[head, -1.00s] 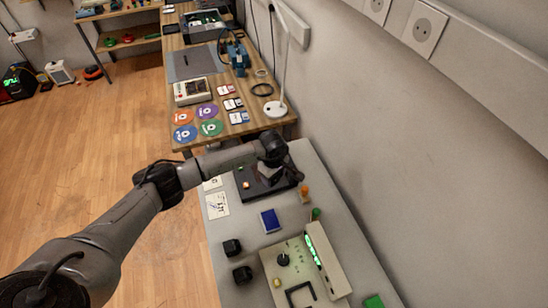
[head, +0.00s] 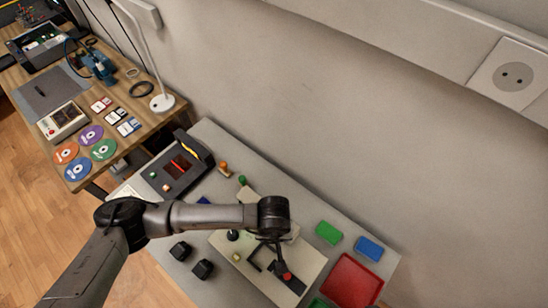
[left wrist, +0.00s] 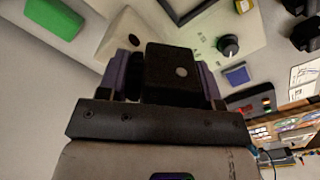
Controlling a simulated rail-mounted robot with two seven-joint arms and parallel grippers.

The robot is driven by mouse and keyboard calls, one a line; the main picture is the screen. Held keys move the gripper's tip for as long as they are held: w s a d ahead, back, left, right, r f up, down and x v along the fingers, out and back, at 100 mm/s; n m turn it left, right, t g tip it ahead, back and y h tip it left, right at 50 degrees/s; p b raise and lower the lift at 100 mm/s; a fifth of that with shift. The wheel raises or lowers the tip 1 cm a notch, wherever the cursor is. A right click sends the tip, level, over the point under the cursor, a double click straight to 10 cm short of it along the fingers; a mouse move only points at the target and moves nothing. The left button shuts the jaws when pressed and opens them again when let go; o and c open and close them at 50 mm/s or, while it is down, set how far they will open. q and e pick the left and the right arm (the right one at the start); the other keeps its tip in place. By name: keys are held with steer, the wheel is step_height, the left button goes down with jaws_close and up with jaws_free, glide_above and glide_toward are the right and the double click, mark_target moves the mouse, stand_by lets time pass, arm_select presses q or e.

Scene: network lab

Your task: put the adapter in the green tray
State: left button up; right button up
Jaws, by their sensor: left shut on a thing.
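My left gripper (head: 272,243) is above the pale panel on the grey table, pointing down. In the left wrist view, it (left wrist: 168,85) is shut on a black boxy adapter (left wrist: 174,70) with a small round light spot on its face. The adapter is hard to make out in the head view against dark parts of the panel. A green tray (head: 320,302) shows only as a strip at the bottom edge of the head view, to the right of the gripper and beside the red tray. My right gripper is not in view.
A red tray (head: 350,283) lies right of the panel (head: 228,247). A green block (head: 328,232) and a blue block (head: 368,249) lie behind it. Two black cubes (head: 180,251) (head: 203,269) sit left of the panel. A black device (head: 175,170) stands at the table's far end.

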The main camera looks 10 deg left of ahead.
arm_select(q)
steer(key=s+d+m, duration=0.6)
steer(key=s+d, duration=0.1)
steer(key=d, duration=0.6)
steer(key=shift+s+d+r, duration=0.15)
steer(key=shift+d+r, duration=0.1)
